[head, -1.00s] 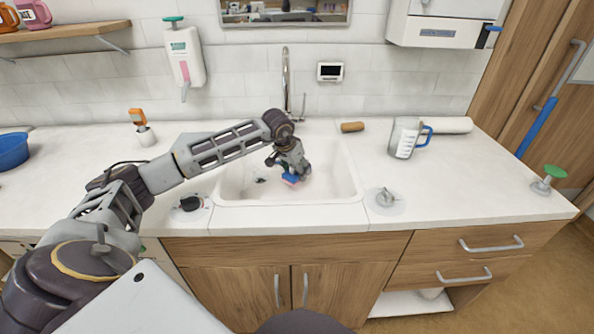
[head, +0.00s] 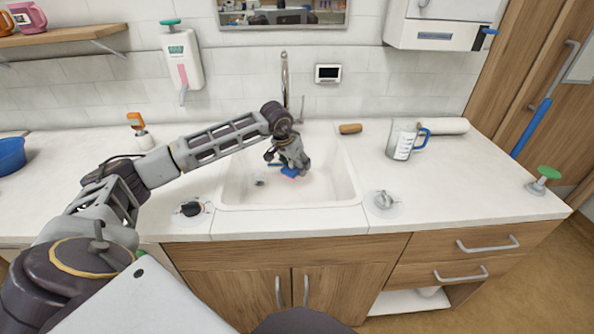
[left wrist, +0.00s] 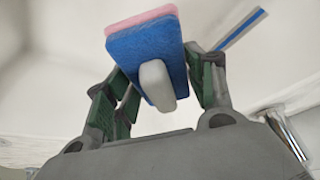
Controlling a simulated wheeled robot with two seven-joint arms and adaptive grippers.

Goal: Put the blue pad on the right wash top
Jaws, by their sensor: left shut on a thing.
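The blue pad (head: 289,172), with a pink layer on one face, is in my left gripper (head: 287,163), over the sink basin (head: 330,188). In the left wrist view the pad (left wrist: 143,48) sits tilted between the green-lined fingers of the left gripper (left wrist: 158,88), with a pale rounded piece on its blue face. The left gripper is shut on it. In the head view the fingers partly hide the pad. The right wash top (head: 450,190) is the white counter right of the sink. My right gripper is not in view.
On the right wash top are a round grey knob (head: 384,200), a measuring jug (head: 402,142), a white roll (head: 450,126) and a green-topped item (head: 545,177). A brown cylinder (head: 350,128) lies behind the sink. A tap (head: 285,85) stands at the back. The counter's right middle is clear.

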